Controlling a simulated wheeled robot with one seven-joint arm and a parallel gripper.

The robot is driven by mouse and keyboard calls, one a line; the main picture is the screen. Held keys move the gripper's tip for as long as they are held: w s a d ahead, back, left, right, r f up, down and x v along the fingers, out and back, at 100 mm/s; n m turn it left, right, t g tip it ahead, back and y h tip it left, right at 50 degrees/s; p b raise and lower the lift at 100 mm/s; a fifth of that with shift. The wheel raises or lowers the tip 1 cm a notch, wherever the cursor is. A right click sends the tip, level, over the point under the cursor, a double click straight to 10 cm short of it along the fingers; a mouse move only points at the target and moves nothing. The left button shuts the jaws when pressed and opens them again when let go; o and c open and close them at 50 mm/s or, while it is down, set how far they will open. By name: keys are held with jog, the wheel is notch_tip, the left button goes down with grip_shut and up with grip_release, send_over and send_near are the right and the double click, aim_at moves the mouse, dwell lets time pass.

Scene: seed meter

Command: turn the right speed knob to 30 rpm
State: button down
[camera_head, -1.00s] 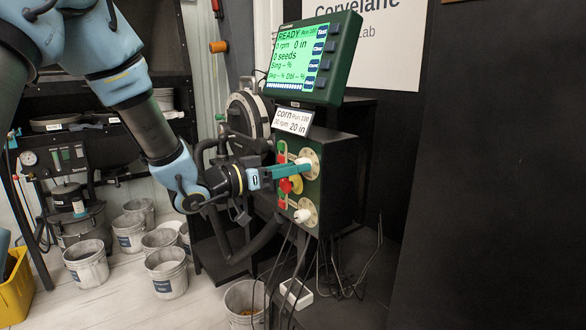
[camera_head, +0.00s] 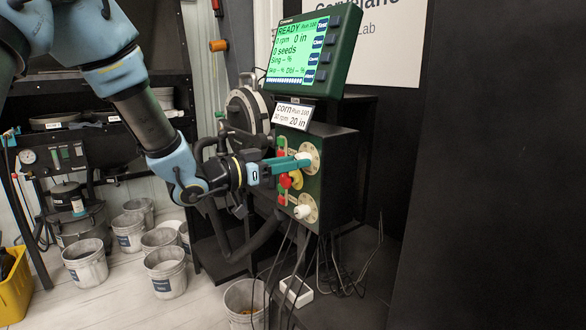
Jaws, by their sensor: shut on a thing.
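The green control box (camera_head: 306,190) carries two round cream dials on its face. My gripper (camera_head: 303,160) reaches the upper dial (camera_head: 312,154) from the left. Its teal fingers are shut on the small knob at that dial's middle and mostly hide it, so its pointer cannot be read. The lower dial (camera_head: 308,209) has a white knob (camera_head: 302,212) that stands free. The dial markings are too small to read. The screen (camera_head: 302,52) above shows READY, 0 rpm, 0 in and 0 seeds. A card (camera_head: 293,116) under it reads corn, seemingly 30 rpm, and 20 in.
A red mushroom button (camera_head: 286,181) on a yellow base sits just below my fingers. Small red and green buttons line the box's left side. Loose cables (camera_head: 290,262) hang below. Several buckets (camera_head: 165,272) stand on the floor at left.

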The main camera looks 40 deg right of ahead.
jog(key=m+b, duration=0.7)
jog(key=b, duration=0.1)
jog(key=shift+m+t, duration=0.3)
jog(key=shift+m, duration=0.1)
jog(key=shift+r, duration=0.1)
jog(key=shift+c, duration=2.4)
grip_release()
jog(key=w+a+b, duration=0.1)
jog(key=a, duration=0.9)
jog(key=shift+a+r, duration=0.3)
jog(key=shift+a, duration=0.05)
jog(key=shift+w, duration=0.15)
